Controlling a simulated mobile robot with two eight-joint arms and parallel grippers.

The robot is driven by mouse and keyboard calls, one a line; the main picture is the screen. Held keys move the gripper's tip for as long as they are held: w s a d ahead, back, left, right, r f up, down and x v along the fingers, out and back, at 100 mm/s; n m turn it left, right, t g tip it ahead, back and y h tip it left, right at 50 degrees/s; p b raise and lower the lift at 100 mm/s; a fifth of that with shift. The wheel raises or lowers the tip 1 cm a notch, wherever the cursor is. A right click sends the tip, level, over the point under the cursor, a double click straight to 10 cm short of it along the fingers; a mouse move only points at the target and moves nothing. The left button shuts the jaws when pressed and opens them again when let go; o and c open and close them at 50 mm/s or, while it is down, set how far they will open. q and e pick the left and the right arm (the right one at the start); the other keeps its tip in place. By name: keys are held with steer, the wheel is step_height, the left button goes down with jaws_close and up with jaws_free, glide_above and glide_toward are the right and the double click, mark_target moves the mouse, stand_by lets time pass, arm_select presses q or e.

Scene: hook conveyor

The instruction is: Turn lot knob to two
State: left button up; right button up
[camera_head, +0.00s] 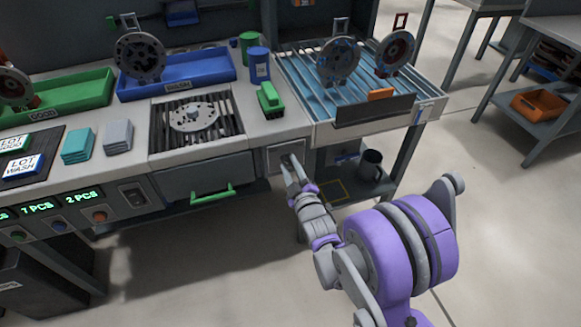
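My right gripper (291,162) reaches up from the lower right to a small grey panel (273,161) on the bench front, right of the drawer with the green handle. Its fingertips are at the panel face. They cover whatever knob may sit there, so I cannot make out a lot knob or its setting. The fingers are small here, and I cannot tell if they are apart or closed on something. My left gripper is out of view.
A green drawer handle (212,194) sticks out left of my gripper. A lit display (82,197) and a switch (134,195) are on the front further left. A blue slatted rack (310,75) with hanging discs stands at the right. The floor below is open.

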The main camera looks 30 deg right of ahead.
jaws_close()
steer(key=m, duration=0.4)
steer(key=shift+p, duration=0.4)
steer(key=m+p, duration=0.1)
steer(key=m, duration=0.4)
steer(key=shift+d, duration=0.1)
steer(key=m+p, duration=0.1)
steer(key=m, duration=0.3)
steer(key=shift+s+d+m+p, duration=0.1)
steer(key=shift+m+p, duration=0.25)
steer(key=shift+m, duration=2.05)
steer(key=shift+o, duration=1.4)
jaws_free()
